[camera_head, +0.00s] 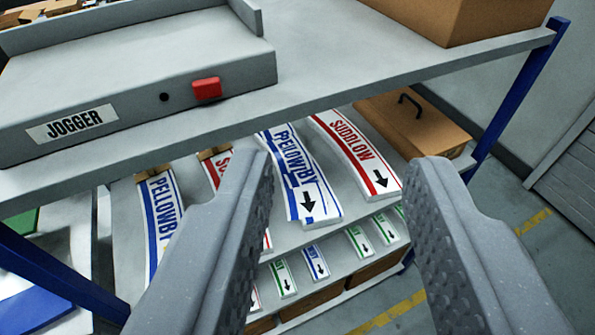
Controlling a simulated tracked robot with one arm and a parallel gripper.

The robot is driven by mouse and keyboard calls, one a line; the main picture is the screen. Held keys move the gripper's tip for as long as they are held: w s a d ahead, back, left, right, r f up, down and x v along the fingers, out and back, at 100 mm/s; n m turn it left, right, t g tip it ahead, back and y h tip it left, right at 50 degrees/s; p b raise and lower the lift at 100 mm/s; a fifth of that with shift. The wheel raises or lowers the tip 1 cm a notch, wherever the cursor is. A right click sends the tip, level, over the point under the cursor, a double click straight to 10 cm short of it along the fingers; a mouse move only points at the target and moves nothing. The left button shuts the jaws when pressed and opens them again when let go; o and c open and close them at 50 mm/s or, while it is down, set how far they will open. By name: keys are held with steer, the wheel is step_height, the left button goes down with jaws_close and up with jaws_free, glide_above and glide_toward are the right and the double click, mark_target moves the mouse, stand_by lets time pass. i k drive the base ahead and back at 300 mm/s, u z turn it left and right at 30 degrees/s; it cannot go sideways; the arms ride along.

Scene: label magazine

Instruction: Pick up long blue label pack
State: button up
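Long white label packs with blue stripes and blue lettering lie on the middle shelf. One blue pack (302,185) lies near the centre, its arrow end toward me; it looks doubled or overlapping another blue pack. Another blue pack (158,215) lies to the left, its near end hidden behind my left finger. My gripper (347,168) is open and empty, its fingers wide apart in front of the shelf. The central blue pack shows in the gap between the fingers, farther away, with no contact visible.
Short packs, including a blue one (315,262), lie below. The upper shelf (330,65) with the jogger (130,90) overhangs. A blue post (518,95) stands right.

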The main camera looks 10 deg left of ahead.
mark_target(310, 198)
steer(key=z, duration=1.8)
steer(key=k, duration=0.85)
steer(key=u, duration=1.1)
steer(key=i, duration=1)
steer(key=z, duration=0.05)
